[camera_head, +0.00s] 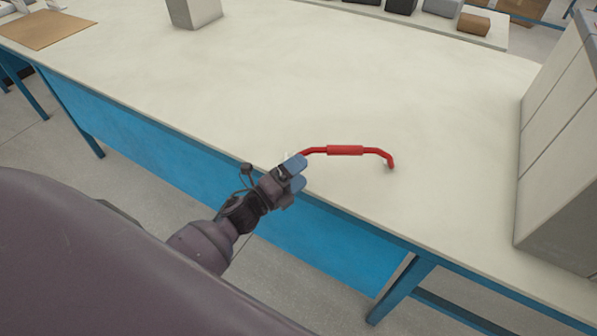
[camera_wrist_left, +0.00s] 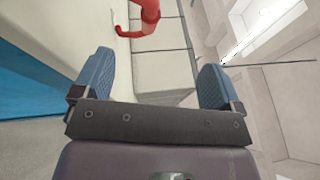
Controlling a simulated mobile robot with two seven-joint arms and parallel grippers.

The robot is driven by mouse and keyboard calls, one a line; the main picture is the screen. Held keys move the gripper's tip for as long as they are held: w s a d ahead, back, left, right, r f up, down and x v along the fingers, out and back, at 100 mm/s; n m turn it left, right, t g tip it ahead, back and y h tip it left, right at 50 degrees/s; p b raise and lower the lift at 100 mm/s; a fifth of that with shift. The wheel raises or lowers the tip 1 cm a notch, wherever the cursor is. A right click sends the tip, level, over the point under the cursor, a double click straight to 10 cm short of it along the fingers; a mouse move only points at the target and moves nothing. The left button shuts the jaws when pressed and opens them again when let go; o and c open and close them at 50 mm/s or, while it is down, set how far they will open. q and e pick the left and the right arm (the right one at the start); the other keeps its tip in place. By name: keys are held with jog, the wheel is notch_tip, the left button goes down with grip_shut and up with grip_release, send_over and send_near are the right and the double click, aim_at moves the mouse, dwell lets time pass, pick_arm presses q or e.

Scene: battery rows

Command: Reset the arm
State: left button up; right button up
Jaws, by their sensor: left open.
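My left gripper (camera_head: 297,173) is at the front edge of the white table, just left of a red handle (camera_head: 345,151). It is open, with its two blue fingers apart and nothing between them in the left wrist view (camera_wrist_left: 155,80). The red handle is a bent bar with a thicker middle grip, on the table. Its near end is close to or partly behind the fingers in the head view. In the left wrist view part of the red handle (camera_wrist_left: 149,15) shows at the top, beyond the fingers. My right gripper is not in view.
The white table (camera_head: 250,80) has a blue front panel and legs. A grey box-like cabinet (camera_head: 560,150) stands at the right. A grey block (camera_head: 195,12) and a brown board (camera_head: 45,30) are at the far left. Several dark and brown items sit at the back. The middle is clear.

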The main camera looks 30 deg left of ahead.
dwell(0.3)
pick_arm(q)
jog(key=s+a+f+n+g+y, duration=0.1)
jog(key=s+f+n+g+y, duration=0.2)
jog(key=s+f+n, duration=0.3)
jog(key=s+a+f+n+g+y, duration=0.2)
jog(key=s+f+n, duration=0.4)
jog(key=s+n, duration=0.7)
jog(key=n+g+y, duration=0.1)
jog(key=n+y, duration=0.1)
jog(key=n, duration=0.2)
jog(key=shift+s+a+n+g+y, duration=0.15)
jog(key=shift+s+n+g+y, duration=0.15)
jog(key=shift+s+g+y, duration=0.1)
